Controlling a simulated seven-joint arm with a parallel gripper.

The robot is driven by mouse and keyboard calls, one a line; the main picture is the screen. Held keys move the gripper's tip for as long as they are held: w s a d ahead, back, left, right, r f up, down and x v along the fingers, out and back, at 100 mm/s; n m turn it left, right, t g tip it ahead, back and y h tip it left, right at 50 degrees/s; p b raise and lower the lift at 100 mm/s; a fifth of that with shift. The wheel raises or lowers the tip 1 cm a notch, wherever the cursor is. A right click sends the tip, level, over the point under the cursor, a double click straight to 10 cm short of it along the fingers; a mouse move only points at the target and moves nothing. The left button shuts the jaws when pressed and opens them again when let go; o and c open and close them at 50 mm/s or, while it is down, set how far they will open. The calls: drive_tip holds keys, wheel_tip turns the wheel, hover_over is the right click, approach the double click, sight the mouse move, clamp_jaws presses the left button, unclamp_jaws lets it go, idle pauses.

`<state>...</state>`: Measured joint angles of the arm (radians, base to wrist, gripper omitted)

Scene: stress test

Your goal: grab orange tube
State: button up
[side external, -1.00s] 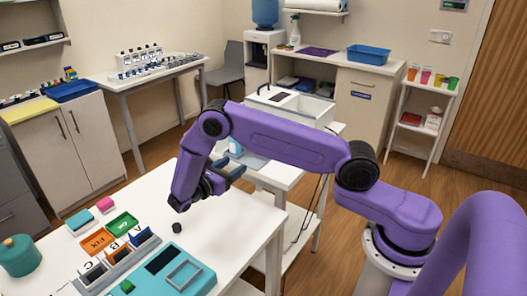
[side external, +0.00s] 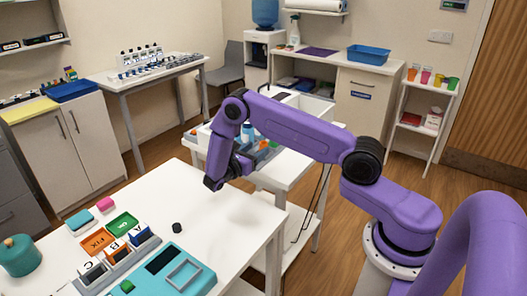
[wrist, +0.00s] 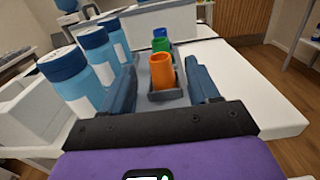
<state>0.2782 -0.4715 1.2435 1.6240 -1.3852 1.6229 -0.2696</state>
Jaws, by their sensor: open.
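The orange tube (wrist: 161,72) stands upright at the near end of a small grey rack (wrist: 166,96) in the wrist view. My gripper (wrist: 160,65) is open and empty, with one finger on each side of the orange tube and visible gaps between. I cannot tell how far its fingertips are from the tube in depth. In the side view my gripper (side external: 245,162) is over the near edge of the white side bench, and a small orange patch (side external: 262,145) shows just beyond it.
A green tube (wrist: 160,45) and a blue tube (wrist: 160,33) stand behind the orange one. Several blue-capped bottles (wrist: 68,80) stand close to my left finger. A white box (wrist: 160,22) is behind the rack. The bench (wrist: 265,110) is clear on the right.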

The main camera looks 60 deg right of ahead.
sight(263, 142)
drive_tip(key=shift+d+r, duration=0.1)
drive_tip(key=shift+d, duration=2.6)
drive_tip(key=c, duration=1)
drive_tip(key=shift+r, duration=0.15)
